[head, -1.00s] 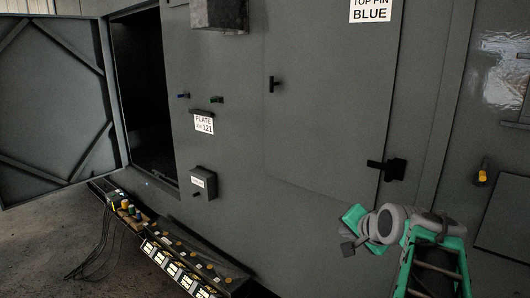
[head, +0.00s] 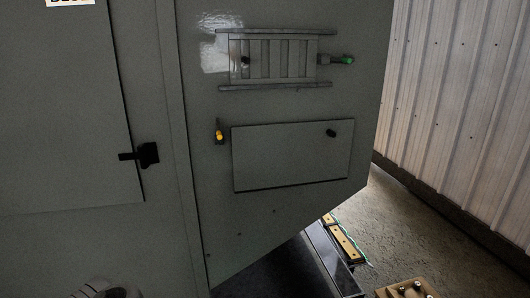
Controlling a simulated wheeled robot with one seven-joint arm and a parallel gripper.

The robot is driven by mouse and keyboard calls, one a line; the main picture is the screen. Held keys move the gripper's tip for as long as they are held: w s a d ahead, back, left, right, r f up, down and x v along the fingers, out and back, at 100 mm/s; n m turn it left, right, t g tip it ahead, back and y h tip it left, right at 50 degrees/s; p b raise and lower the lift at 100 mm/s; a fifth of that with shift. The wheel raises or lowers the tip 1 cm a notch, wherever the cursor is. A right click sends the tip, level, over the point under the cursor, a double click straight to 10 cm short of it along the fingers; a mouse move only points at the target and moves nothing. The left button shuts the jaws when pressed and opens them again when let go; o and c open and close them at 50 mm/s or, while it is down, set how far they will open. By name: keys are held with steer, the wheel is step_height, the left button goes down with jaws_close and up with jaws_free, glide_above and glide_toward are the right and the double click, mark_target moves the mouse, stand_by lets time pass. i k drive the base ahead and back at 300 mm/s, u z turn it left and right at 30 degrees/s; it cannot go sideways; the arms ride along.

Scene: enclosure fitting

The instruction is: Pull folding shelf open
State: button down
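A flat grey rectangular panel (head: 280,165), which looks like the folding shelf, lies flush against the grey enclosure wall. A small black knob (head: 331,133) sits near its upper right corner. A dark line runs along its lower edge. Only a grey rounded piece of my arm shows at the bottom left edge of the head view, well left of and below the panel. My gripper's fingers are outside the picture.
A ladder-like rack (head: 276,58) with a green-tipped peg (head: 347,60) is above the panel. A yellow-tipped handle (head: 219,132) is left of it, and a black door latch (head: 140,156) farther left. Floor parts (head: 345,240) and a tan block (head: 407,290) lie at lower right, near a corrugated wall (head: 450,110).

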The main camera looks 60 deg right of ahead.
mark_target(265, 157)
steer(key=k, duration=0.85)
steer(key=z, duration=1.15)
steer(key=i, duration=0.5)
steer(key=u, duration=0.05)
